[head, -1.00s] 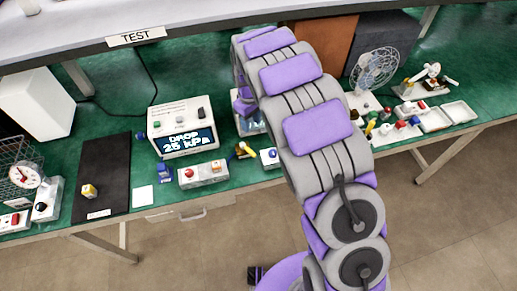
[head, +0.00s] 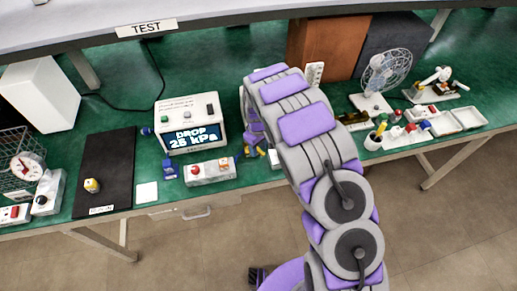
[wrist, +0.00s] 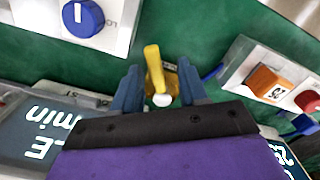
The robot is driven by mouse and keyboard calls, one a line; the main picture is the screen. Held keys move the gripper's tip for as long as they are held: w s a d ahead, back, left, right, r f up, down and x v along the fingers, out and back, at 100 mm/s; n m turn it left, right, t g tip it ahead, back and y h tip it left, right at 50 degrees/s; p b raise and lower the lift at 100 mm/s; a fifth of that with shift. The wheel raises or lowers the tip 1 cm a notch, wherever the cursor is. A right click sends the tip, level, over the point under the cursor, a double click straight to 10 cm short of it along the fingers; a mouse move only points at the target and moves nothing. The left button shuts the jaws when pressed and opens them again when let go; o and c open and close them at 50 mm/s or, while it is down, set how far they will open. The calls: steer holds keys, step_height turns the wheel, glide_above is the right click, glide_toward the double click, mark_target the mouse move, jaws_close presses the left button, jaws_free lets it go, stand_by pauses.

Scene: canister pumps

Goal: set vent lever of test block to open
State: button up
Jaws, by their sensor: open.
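A yellow lever (wrist: 154,68) with a pale round end stands on a small brass-coloured base in the wrist view. I take it for the vent lever of the test block. My gripper (wrist: 158,72) is open, with one blue finger on each side of the lever. I cannot tell whether either finger touches it. In the head view my gripper (head: 258,150) is low over the bench, right of the display box, and mostly covered by my arm. Only a bit of yellow shows there, so the lever's setting cannot be read.
The display box (head: 190,124) reads DROP 25 kPa. In the wrist view a box with a blue knob (wrist: 83,17) is at upper left. A fan (head: 384,75) and trays (head: 467,117) stand right.

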steer(key=shift+f, duration=0.35)
steer(key=shift+d, duration=0.8)
steer(key=shift+a, duration=0.15)
steer(key=c, duration=0.3)
steer(key=shift+a, duration=0.5)
steer(key=c, duration=0.5)
steer(key=shift+d, duration=0.3)
